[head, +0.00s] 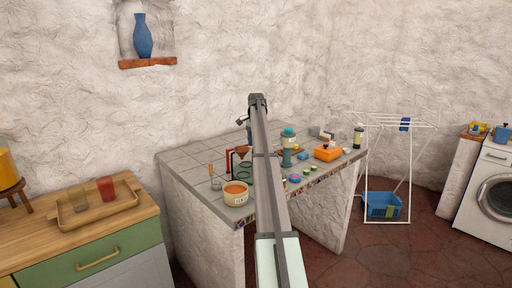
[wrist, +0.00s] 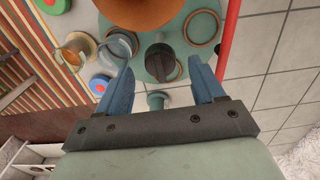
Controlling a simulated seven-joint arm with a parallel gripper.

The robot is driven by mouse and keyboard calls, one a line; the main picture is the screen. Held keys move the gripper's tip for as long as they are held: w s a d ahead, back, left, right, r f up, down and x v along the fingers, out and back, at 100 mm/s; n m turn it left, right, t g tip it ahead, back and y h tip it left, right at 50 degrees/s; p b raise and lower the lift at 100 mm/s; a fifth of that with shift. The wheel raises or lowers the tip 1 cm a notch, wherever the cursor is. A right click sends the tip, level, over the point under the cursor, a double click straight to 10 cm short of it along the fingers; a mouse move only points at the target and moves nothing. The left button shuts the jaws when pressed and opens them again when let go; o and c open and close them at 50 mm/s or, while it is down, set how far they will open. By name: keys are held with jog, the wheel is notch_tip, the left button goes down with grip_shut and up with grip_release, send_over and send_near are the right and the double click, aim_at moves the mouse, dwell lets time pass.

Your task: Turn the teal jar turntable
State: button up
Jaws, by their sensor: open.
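In the wrist view a round teal plate (wrist: 147,40), which looks like the turntable, lies beyond my fingertips. I see no clear contact, and the height gap is hard to judge. My gripper's fingers cannot be made out there.
An orange-filled bowl (head: 236,193) stands at the counter's front edge. A red upright bar (wrist: 229,40) is close to the right finger in the wrist view. A teal-topped jar (head: 288,148) and an orange box (head: 327,153) stand farther right. The tiled back-left is fairly clear.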

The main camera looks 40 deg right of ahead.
jog(key=shift+f, duration=0.85)
jog(key=shift+c, duration=0.4)
grip_shut()
